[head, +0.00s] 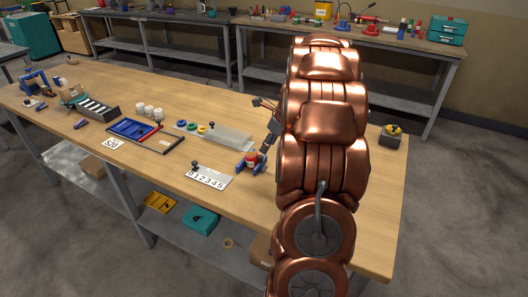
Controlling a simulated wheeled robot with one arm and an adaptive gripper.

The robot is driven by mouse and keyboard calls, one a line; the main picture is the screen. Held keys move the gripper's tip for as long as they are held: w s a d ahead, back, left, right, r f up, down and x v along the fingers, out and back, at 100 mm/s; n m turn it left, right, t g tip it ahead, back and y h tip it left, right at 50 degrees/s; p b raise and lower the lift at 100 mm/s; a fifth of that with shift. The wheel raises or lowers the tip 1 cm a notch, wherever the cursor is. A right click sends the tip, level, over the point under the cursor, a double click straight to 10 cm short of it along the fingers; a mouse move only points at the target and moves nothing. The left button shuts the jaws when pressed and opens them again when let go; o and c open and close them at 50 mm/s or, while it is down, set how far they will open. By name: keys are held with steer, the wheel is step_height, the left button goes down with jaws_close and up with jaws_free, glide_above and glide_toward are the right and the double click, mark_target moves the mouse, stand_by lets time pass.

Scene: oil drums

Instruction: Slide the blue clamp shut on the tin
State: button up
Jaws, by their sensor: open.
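A small blue clamp (242,166) sits near the front edge of the wooden workbench, just left of my copper-coloured arm. A small red tin (253,157) sits at the clamp, between its blue parts. It is too small to tell whether the clamp touches the tin. My gripper (263,127) is dark and open, with its fingers spread. One finger is up and back over the bench; the other reaches down close to the tin's right side. My arm hides part of the gripper and the bench behind it.
A number plate (209,177) lies left of the clamp. A pale tray (222,137) with coloured rings beside it is behind. A blue tray (131,129), white pots (149,111) and a dark rack (93,107) stand further left. A dark box (392,137) is at the right end.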

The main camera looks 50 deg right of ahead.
mark_target(262, 156)
steer(key=p+x, duration=0.1)
steer(key=x, duration=0.4)
steer(key=shift+f, duration=0.25)
jaws_close()
stand_by(0.4)
